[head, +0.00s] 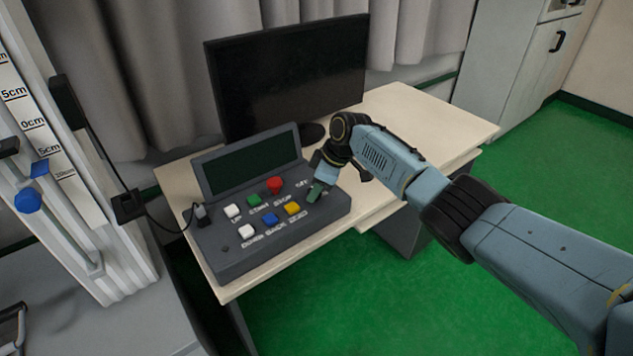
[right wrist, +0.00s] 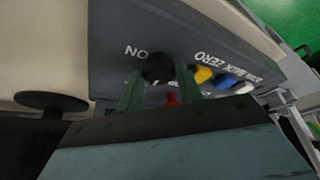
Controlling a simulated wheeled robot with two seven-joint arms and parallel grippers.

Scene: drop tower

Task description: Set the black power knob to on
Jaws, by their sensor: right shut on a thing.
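The black power knob (right wrist: 158,68) sits on the grey control box (head: 225,262), between the two green fingers of my right gripper (right wrist: 158,86). The gripper is shut on the knob. A white "ON" label is printed beside the knob in the right wrist view. In the head view my right gripper (head: 317,191) reaches down to the right end of the box and hides the knob. An "OFF" label shows just above the fingers there. Which way the knob points I cannot tell. My left gripper is not in view.
White, green, yellow and blue buttons and a red stop button (head: 274,185) lie left of my gripper on the box. A dark monitor (head: 290,80) stands behind it on the desk (head: 410,115). The scaled tower (head: 90,200) stands at left. Green floor is clear at right.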

